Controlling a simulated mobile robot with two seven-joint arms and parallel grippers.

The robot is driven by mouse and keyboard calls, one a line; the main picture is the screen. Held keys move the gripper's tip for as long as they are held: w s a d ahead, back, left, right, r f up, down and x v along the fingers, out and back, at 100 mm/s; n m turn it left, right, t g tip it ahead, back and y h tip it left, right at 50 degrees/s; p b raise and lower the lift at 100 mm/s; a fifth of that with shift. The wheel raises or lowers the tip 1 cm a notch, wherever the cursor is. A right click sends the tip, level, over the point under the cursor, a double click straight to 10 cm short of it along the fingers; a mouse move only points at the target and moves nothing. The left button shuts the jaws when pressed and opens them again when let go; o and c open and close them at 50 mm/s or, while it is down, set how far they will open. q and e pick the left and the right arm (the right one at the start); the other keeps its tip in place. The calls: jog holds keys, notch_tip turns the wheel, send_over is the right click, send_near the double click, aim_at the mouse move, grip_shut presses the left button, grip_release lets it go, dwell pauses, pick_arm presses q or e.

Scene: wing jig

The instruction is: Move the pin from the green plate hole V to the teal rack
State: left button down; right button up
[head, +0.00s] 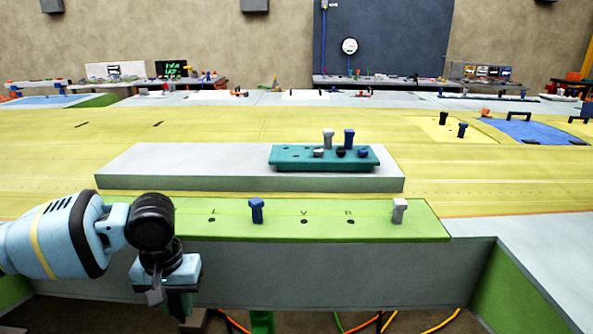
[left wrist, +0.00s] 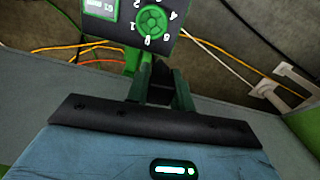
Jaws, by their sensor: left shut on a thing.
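The green plate (head: 230,229) lies along the near edge of the bench. Its hole marked V (head: 304,221) is empty, with no pin in it. A blue pin (head: 256,210) stands left of V and a grey pin (head: 400,210) stands near the right end. The teal rack (head: 290,163) sits behind on a grey block and bears several grey, blue and dark pins. My left gripper (head: 180,305) hangs in front of the plate's left end. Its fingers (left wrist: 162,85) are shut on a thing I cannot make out. My right gripper is not in view.
The grey block (head: 150,168) forms a raised step behind the plate. A dial box (left wrist: 120,27) shows beyond my left fingers. Orange cables (left wrist: 88,50) run below. A blue mat (head: 535,130) lies at the far right. Yellow surface between is mostly clear.

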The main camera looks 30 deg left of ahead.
pick_arm(q)
jog(key=a+r+n, duration=0.2)
jog(key=a+r, duration=0.6)
jog(key=shift+a+r+n+p, duration=0.15)
jog(key=shift+r+n+p, duration=0.05)
jog(key=shift+n+p, duration=0.15)
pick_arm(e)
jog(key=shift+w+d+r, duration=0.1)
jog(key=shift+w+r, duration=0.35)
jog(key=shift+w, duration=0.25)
pick_arm(q)
jog(key=shift+r, duration=0.1)
